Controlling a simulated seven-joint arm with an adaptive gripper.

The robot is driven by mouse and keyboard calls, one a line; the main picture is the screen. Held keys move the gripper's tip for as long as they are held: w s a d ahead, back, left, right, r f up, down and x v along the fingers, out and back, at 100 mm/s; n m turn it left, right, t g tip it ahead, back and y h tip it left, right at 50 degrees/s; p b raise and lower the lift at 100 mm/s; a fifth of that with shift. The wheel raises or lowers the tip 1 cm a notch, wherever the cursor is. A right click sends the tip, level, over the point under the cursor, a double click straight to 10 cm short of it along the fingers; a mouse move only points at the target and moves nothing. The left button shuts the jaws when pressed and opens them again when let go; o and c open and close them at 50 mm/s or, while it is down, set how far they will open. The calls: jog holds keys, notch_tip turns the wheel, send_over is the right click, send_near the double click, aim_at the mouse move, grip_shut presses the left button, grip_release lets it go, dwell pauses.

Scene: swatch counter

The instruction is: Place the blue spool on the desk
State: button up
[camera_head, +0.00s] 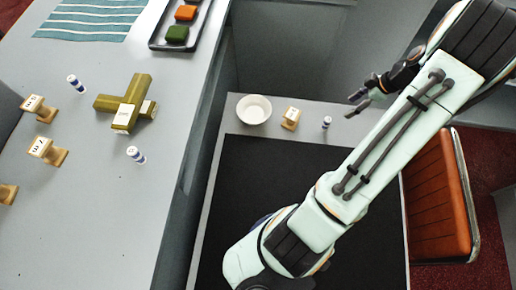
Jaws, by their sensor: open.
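Three small white cylinders with dark blue bands look like spools. One (326,122) stands on the lower grey desk (350,124), right of a white bowl. The other two, an upper one (75,84) and a lower one (136,154), stand on the left counter (85,215). Which one is the blue spool I cannot tell for certain. My gripper (362,101) is open and looks empty. It shows above and to the right of the desk's cylinder, apart from it.
A white bowl (254,109) and a wooden labelled block (291,118) stand on the desk behind a black mat (255,190). The counter holds olive blocks (133,97), several wooden labelled pieces (47,151), a dark tray (161,40) and a striped cloth (88,20). An orange chair (438,200) stands right.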

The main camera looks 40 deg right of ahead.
jog(key=w+a+r+g, duration=0.1)
jog(key=w+a+r, duration=0.2)
jog(key=a, duration=0.3)
jog(key=w+a+r+m+g, duration=0.1)
jog(key=w+a+r, duration=0.2)
jog(key=a, duration=0.3)
jog(key=w+a+r+g, duration=0.1)
jog(key=w+a+r, duration=0.1)
jog(key=a+r, duration=0.35)
jog(key=s+a+m, duration=0.2)
jog(key=s+a, duration=0.3)
jog(key=a, duration=0.4)
jog(key=s+a+r+m+g+h, duration=0.1)
jog(key=s+a, duration=0.4)
jog(key=a, duration=0.4)
jog(key=shift+r+m, duration=0.15)
jog(key=shift+m, duration=0.25)
